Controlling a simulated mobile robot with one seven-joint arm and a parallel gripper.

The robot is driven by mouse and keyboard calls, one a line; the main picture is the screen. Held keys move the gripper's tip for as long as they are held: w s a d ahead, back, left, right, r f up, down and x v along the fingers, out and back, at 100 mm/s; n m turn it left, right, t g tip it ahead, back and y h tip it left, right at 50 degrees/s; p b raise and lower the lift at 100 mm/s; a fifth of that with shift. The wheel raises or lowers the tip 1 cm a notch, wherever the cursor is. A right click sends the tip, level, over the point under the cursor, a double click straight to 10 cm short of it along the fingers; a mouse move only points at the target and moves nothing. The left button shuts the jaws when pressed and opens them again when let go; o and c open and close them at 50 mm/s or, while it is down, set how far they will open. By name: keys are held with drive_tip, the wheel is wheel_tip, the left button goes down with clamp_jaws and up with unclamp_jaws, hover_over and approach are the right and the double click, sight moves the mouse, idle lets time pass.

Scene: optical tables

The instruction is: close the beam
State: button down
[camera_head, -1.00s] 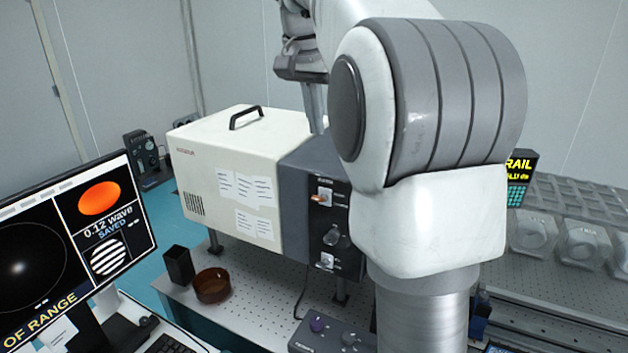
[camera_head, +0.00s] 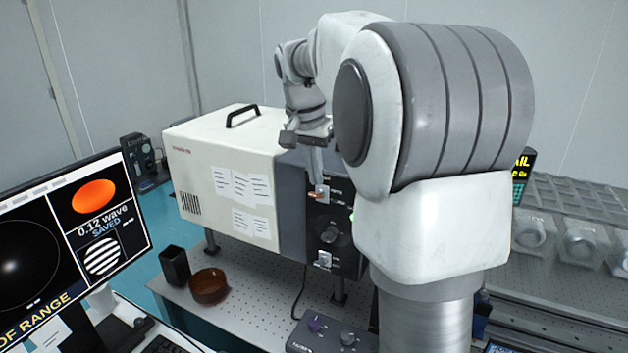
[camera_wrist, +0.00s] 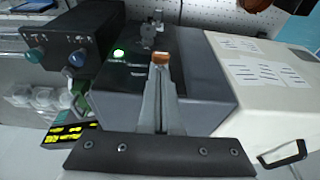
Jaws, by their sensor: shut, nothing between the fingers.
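The cream instrument box (camera_head: 215,150) has a dark front panel (camera_head: 343,240) with an orange-tipped switch (camera_head: 316,196) near its top, a round knob below and another switch at the bottom. My gripper (camera_head: 318,180) is shut and empty, pointing down in front of the panel just above the orange switch. In the wrist view the shut fingertips (camera_wrist: 160,68) are right at the orange tip (camera_wrist: 161,57) and partly cover it. I cannot tell whether they touch. A green light (camera_wrist: 118,54) glows on the panel.
A monitor (camera_head: 75,250) stands at the left, reading 0.12 wave, SAVED. A black cup (camera_head: 174,266) and brown bowl (camera_head: 209,285) sit on the perforated table. A control box with knobs (camera_head: 325,335) lies in front. Covered round parts stand at the right.

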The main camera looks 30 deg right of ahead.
drive_tip(key=shift+s+a+f, duration=0.15)
drive_tip(key=shift+a+f, duration=0.05)
drive_tip(key=shift+f, duration=0.25)
drive_tip(key=shift+f, duration=0.1)
drive_tip(key=shift+f+b, duration=0.1)
drive_tip(key=shift+b, duration=0.4)
drive_tip(key=shift+s+a+b, duration=0.1)
drive_tip(key=shift+a+b, duration=0.05)
drive_tip(key=shift+b, duration=0.15)
